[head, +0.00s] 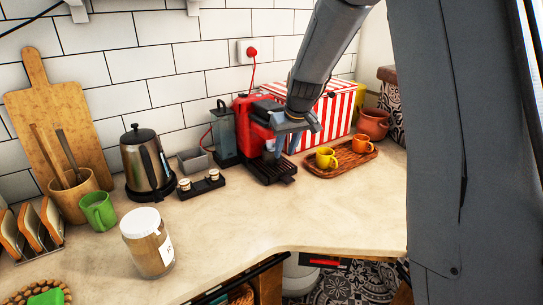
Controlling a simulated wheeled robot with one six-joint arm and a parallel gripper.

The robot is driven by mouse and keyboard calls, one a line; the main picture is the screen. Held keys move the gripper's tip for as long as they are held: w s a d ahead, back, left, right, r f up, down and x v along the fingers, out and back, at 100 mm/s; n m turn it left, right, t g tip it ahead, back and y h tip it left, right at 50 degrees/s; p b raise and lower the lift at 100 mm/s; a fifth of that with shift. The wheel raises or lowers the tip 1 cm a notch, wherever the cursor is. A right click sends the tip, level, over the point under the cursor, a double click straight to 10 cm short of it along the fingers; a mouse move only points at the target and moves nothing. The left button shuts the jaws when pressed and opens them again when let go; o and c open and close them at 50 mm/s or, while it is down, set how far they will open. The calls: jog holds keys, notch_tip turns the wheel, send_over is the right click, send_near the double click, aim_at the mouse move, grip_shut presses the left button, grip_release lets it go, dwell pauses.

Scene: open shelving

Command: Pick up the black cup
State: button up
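I cannot make out a black cup in the head view. My gripper (294,138) hangs at the front of the red coffee machine (251,122), above its black drip tray (274,170). The gripper and wrist cover part of the machine, and anything directly behind them is hidden. Its grey-blue fingers are small and overlap the machine, so I cannot tell their opening or whether anything is between them.
A kettle (147,168), a small black holder (203,187) and a lidded jar (147,245) stand left of the machine. A red-striped box (338,104) is behind the wooden tray. My grey arm covers the right side. The counter's middle front is clear.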

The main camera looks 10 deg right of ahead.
aim_at(274, 157)
jog(key=shift+p+x, duration=1)
jog(key=shift+x, duration=1.85)
grip_shut()
